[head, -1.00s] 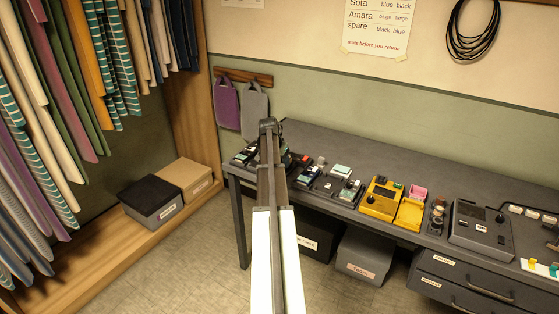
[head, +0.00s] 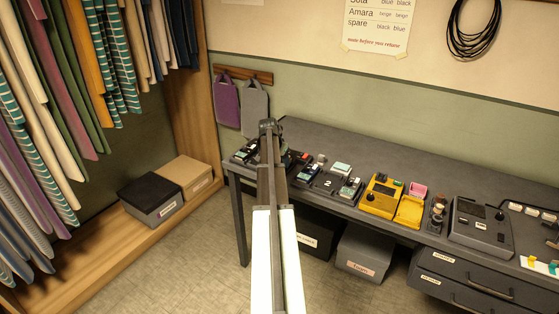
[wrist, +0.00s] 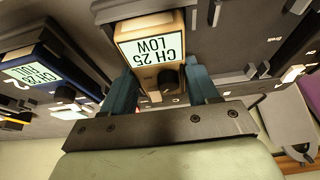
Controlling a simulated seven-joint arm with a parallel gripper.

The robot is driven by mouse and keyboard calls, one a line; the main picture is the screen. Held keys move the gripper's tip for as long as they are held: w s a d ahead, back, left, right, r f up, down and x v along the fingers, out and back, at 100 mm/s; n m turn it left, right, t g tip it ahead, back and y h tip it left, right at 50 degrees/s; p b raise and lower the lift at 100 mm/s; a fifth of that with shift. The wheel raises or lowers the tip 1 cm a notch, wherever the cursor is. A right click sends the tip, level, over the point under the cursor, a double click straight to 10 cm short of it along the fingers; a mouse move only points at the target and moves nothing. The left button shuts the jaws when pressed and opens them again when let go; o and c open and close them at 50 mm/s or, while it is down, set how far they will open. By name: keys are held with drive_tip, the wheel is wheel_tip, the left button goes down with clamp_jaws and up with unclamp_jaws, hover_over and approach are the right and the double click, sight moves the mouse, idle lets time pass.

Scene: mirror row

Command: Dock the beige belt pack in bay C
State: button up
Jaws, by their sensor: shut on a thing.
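In the wrist view a beige belt pack (wrist: 150,82) with a pale screen reading "CH 25 LOW" and a black knob sits between the teal fingers of my gripper (wrist: 162,90). The fingers are shut on its two sides. The pack lies against a dark grey docking surface (wrist: 230,50) with raised guides beside it. I cannot tell how far it is seated, and no bay letter is readable. In the head view my gripper (head: 271,126) is at the table's far left end, where my arm hides the pack.
A blue pack (wrist: 45,75) with a lit screen sits beside it in the wrist view. In the head view the grey table (head: 330,145) carries other docked packs (head: 345,180), a yellow case (head: 382,195) and a grey console (head: 480,228). Purple and grey bags (head: 227,104) hang behind.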

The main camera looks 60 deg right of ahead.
drive_tip(key=o, duration=1.2)
drive_tip(key=shift+o, duration=0.2)
drive_tip(key=v, duration=1.3)
drive_tip(key=shift+a+r, duration=0.2)
drive_tip(key=shift+r, duration=0.1)
